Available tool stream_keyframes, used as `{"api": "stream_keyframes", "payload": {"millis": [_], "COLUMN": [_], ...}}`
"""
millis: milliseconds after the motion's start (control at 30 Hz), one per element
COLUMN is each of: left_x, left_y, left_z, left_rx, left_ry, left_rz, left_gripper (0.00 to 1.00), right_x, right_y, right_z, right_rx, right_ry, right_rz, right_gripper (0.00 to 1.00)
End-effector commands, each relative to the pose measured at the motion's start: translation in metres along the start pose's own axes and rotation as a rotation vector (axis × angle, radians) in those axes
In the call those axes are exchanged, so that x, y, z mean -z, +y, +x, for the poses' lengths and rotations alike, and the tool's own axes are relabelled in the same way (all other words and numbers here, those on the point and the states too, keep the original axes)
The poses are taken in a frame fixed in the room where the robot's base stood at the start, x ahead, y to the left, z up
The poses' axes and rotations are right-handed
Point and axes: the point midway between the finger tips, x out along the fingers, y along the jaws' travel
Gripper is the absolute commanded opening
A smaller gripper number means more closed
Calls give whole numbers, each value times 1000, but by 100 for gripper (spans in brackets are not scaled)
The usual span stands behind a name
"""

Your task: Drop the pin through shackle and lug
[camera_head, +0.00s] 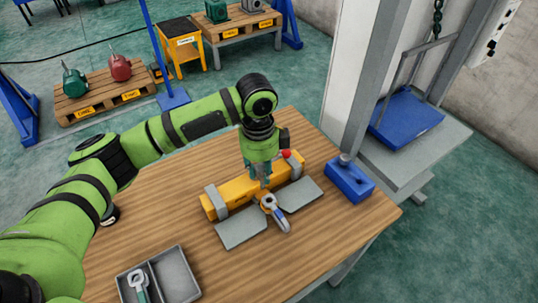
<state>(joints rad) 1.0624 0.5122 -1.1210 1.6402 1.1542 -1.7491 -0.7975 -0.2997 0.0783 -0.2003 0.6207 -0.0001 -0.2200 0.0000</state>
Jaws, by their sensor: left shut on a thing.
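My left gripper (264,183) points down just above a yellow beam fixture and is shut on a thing. It appears to be the pin, mostly hidden between the fingers. The grey shackle (282,222) lies at the front of the fixture, just below the fingertips, its body pointing toward the front right. The lug is hard to make out behind the shackle and fingers. I cannot tell whether the pin tip is in the shackle's eye. My right gripper is not in view.
A blue block (350,183) with a grey top piece stands to the right. A grey tray (181,275) at front left holds a shackle-like part. The table's right front is clear.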

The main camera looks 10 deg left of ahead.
Motion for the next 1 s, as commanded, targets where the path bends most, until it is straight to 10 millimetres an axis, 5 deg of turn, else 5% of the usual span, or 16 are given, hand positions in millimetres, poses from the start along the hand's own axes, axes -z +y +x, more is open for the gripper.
{"api": "stream_keyframes", "payload": {"millis": [333, 667, 1000], "left_x": [11, 11, 10], "left_y": [-22, -23, -23], "left_z": [-1, 11, 40], "left_rx": [-3, -4, -3], "left_ry": [-20, -23, -23], "left_rz": [515, 560, 559], "left_gripper": [0, 0, 0], "right_x": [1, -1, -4], "right_y": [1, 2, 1], "right_z": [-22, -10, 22], "right_rx": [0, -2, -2], "right_ry": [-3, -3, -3], "right_rz": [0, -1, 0], "right_gripper": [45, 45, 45]}}
